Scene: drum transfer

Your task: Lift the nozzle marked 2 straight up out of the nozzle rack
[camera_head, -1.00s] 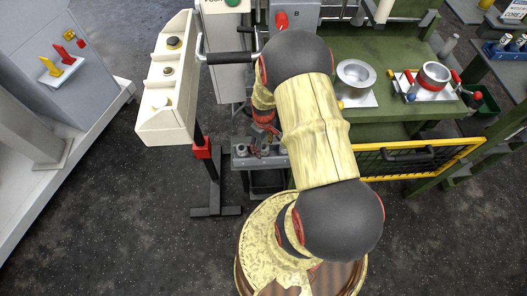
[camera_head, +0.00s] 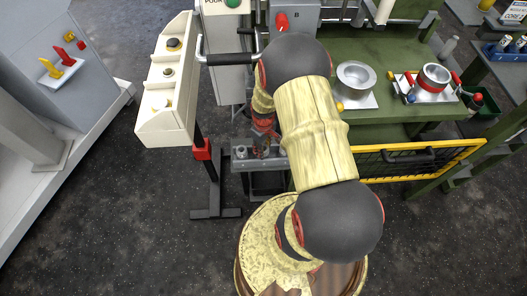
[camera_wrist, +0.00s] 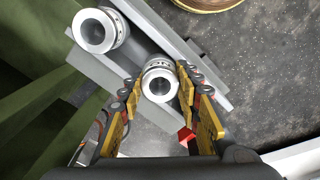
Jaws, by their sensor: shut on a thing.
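A silver, ring-shaped nozzle (camera_wrist: 160,82) is between the yellow-padded fingers of my gripper (camera_wrist: 157,100) in the wrist view. The fingers close on it from both sides. I cannot read a number on it, and I cannot tell whether its lower end is clear of the rack. The grey nozzle rack (camera_wrist: 95,70) runs beneath, with a second silver nozzle (camera_wrist: 95,30) standing at its upper left. In the head view, my gripper (camera_head: 261,150) is over the small rack (camera_head: 242,164), partly hidden by my arm. A nozzle (camera_head: 241,152) stands at the rack's left end.
A control box on a post (camera_head: 168,80) stands left of the rack. A green bench (camera_head: 390,130) with a metal pot (camera_head: 356,80) and a yellow-edged guard (camera_head: 410,160) are to the right. Dark floor (camera_head: 120,220) lies open at the lower left.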

